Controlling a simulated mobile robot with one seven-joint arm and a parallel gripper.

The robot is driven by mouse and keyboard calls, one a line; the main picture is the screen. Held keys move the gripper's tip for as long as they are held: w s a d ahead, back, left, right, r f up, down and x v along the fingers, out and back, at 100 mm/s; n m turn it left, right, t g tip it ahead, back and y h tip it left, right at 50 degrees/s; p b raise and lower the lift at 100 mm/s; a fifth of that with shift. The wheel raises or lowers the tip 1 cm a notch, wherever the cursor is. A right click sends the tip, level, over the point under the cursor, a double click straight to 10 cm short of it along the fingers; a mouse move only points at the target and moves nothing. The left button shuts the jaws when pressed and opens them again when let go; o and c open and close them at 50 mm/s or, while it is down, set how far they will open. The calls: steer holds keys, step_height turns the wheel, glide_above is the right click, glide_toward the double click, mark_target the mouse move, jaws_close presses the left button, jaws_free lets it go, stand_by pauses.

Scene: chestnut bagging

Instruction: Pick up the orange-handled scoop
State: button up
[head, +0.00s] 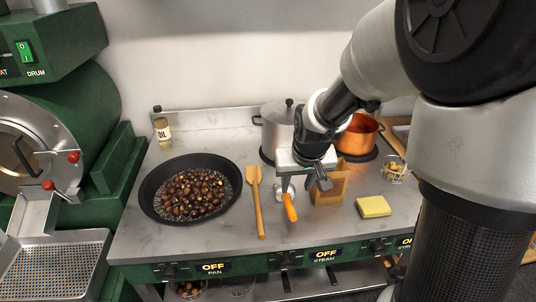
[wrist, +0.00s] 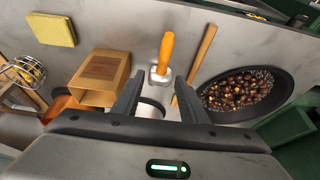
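The orange-handled scoop (head: 289,206) lies on the grey counter, its orange handle toward the front edge. In the wrist view its orange handle (wrist: 166,52) and metal head (wrist: 159,75) show just beyond my fingertips. My gripper (head: 318,178) is above the counter over the scoop's head end, pointing down. In the wrist view my gripper (wrist: 162,90) has its two fingers spread apart, with nothing held between them. In the head view the gripper hides part of the scoop's head.
A wooden spatula (head: 259,205) lies left of the scoop, beside a black pan (head: 147,187) of chestnuts. A brown paper bag (head: 330,190) stands close on the right, with a yellow sponge (head: 374,206) farther right. A steel pot (head: 274,124) and copper pot (head: 358,138) stand behind.

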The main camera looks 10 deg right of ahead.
mark_target(289, 201)
steer(key=x, duration=0.6)
steer(key=shift+w+f+b, duration=0.15)
steer(key=shift+f+b, duration=0.25)
steer(key=x, duration=0.2)
steer(key=a+x, duration=0.1)
steer(key=x, duration=0.1)
steer(key=shift+f+b, duration=0.1)
steer(key=shift+b, duration=0.25)
steer(key=shift+w+d+f, duration=0.1)
steer(key=shift+w+f, duration=0.15)
steer(key=shift+f, duration=0.25)
jaws_close()
